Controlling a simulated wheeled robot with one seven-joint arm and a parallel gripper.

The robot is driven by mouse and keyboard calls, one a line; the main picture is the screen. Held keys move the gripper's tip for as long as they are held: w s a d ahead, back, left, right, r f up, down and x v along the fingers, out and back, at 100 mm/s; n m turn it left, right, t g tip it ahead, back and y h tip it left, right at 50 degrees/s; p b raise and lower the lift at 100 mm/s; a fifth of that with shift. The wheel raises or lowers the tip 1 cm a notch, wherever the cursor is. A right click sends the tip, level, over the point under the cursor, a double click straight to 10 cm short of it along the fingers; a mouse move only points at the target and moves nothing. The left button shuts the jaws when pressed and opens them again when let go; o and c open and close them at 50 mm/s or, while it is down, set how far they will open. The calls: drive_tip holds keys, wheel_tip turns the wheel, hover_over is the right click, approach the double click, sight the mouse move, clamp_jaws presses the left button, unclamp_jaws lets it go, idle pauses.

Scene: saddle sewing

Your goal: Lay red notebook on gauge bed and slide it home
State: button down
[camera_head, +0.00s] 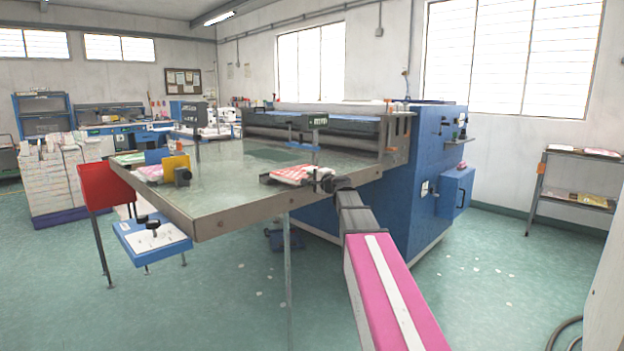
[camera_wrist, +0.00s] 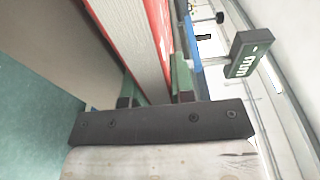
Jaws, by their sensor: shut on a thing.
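The red notebook (camera_head: 298,173) lies near the front right edge of the large metal table (camera_head: 225,197), or just above it; I cannot tell whether it touches. My gripper (camera_head: 326,183) comes in from the right and is shut on its near end. In the wrist view the red cover and pale page edges of the notebook (camera_wrist: 140,40) stand between the two fingers (camera_wrist: 155,88). A gauge with a dark green display (camera_head: 317,121) stands behind the notebook. The wrist view shows this display (camera_wrist: 247,56) marked "mm", beside a blue strip (camera_wrist: 193,48).
A yellow block (camera_head: 177,164) and a pinkish stack (camera_head: 150,174) sit at the table's left end. A second display (camera_head: 193,114) stands farther left. A blue machine (camera_head: 430,150) closes off the right rear. The table's middle is mostly clear. A blue tray with black knobs (camera_head: 150,240) hangs below the left corner.

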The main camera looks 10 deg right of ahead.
drive_tip(key=shift+f, duration=0.2)
idle(0.3)
drive_tip(key=c, duration=0.9)
unclamp_jaws()
drive_tip(key=shift+f, duration=0.3)
drive_tip(key=shift+s, duration=0.2)
drive_tip(key=shift+w+d+v, duration=0.1)
drive_tip(key=shift+d+v, duration=0.1)
drive_tip(key=shift+v, duration=1.4)
drive_tip(key=shift+w+d+v, duration=0.15)
drive_tip(key=shift+d+v, duration=0.1)
drive_tip(key=shift+v, duration=1.3)
drive_tip(key=shift+w+d+v, duration=0.1)
drive_tip(key=shift+d+v, duration=0.1)
drive_tip(key=shift+v, duration=1.4)
